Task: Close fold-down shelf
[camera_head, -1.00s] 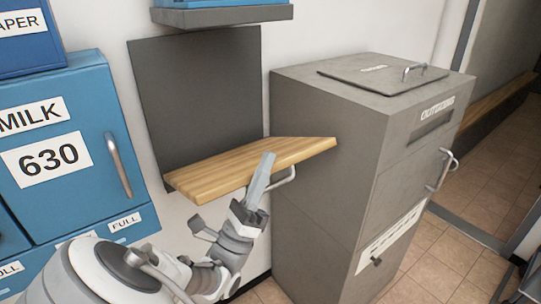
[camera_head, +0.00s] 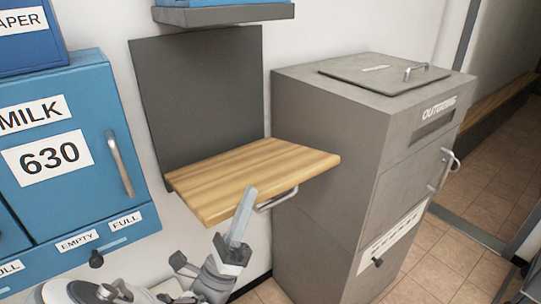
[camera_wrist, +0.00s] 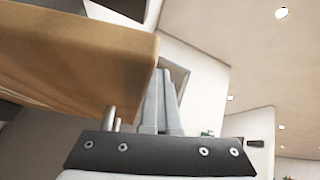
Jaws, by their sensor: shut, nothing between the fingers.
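The fold-down shelf (camera_head: 250,175) is a light wooden board hinged to a dark grey wall panel (camera_head: 200,95). It is folded down and sticks out roughly level. A metal bar handle (camera_head: 278,199) hangs under its front edge. My gripper (camera_head: 244,200) is shut and empty, with its fingers pointing up and overlapping the front edge just left of the handle. In the wrist view the board (camera_wrist: 75,60) fills the upper left, and my shut fingers (camera_wrist: 162,95) stand right of its edge. Whether they touch it, I cannot tell.
A grey outgoing mail cabinet (camera_head: 330,170) stands close on the right of the shelf. A blue locker marked 630 (camera_head: 70,150) is on the left. A grey ledge (camera_head: 222,15) is above the panel. Tiled floor (camera_head: 420,255) is open at the front right.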

